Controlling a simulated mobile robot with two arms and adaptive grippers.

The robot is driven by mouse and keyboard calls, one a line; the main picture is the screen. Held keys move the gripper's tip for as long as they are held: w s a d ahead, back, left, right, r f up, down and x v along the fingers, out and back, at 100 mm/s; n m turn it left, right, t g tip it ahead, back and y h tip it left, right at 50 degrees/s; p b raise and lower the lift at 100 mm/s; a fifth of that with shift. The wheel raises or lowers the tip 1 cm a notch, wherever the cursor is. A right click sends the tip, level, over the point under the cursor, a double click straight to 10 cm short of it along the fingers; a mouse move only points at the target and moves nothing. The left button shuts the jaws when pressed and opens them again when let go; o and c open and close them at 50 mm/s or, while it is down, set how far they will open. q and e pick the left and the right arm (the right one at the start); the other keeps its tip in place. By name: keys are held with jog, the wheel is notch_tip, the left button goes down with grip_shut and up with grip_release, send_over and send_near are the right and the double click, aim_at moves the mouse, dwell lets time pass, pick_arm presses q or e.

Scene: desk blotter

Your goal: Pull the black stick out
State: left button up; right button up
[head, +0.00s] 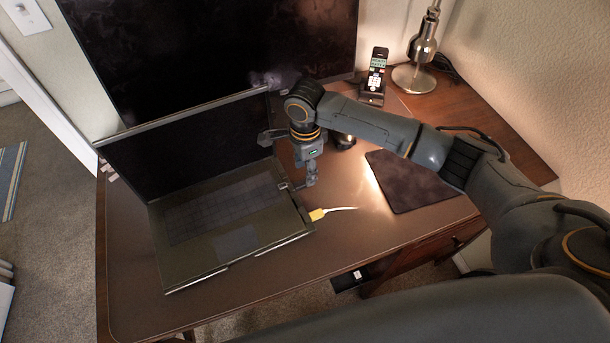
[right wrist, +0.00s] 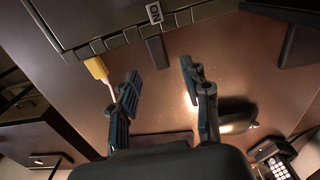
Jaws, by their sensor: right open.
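The laptop (head: 225,215) stands open on the desk blotter, its right side facing my right gripper. In the right wrist view, a short black stick (right wrist: 157,50) juts out from the laptop's edge (right wrist: 95,18). My right gripper (head: 298,185) is beside that edge in the head view. In the right wrist view my right gripper (right wrist: 160,72) is open, with one finger on each side of the stick's line and clear space between them. My left gripper is not in view.
A yellow plug (head: 317,214) with a pale cable sits in the same laptop edge, close to one finger. A dark mouse pad (head: 412,182), a phone (head: 374,78) and a lamp (head: 418,72) are on the desk. A large monitor (head: 210,50) stands behind.

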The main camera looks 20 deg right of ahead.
aim_at(300, 185)
jog(key=shift+f, duration=2.1)
jog(key=shift+c, duration=0.2)
grip_shut()
